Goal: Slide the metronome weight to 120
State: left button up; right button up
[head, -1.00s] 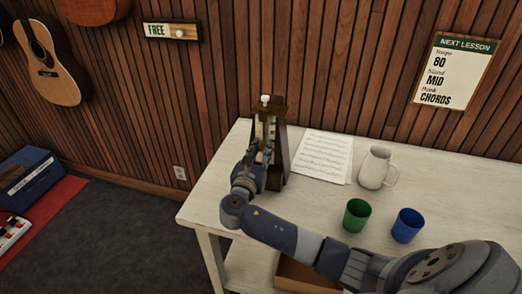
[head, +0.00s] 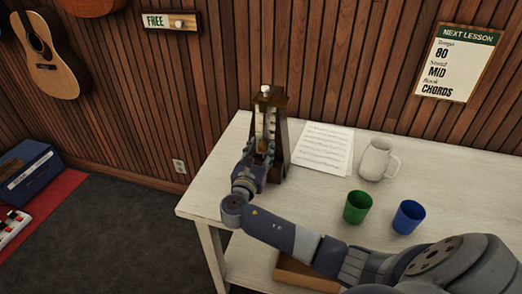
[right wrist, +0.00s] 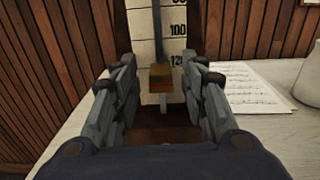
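The metronome (head: 281,158) is a dark wooden tapered case with a pale scale. It stands upright on the white table near its back left. In the right wrist view its scale (right wrist: 143,25) shows 100 and a partly covered 120. The brass-coloured weight (right wrist: 160,76) is on the thin rod, and in this view it appears just below the 120 label. My right gripper (right wrist: 160,84) is open in front of the metronome, with the weight between its fingers and gaps on both sides. The right gripper (head: 262,150) partly covers the case's front in the head view. My left gripper is not in view.
Sheet music (head: 323,148), a white mug (head: 376,158), a green cup (head: 357,208) and a blue cup (head: 408,217) stand right of the metronome on the table (head: 315,195). A wall notice (head: 457,62) reads tempo 80. The slatted wall is close behind.

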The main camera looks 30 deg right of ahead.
jog(key=v, duration=1.2)
dwell(0.4)
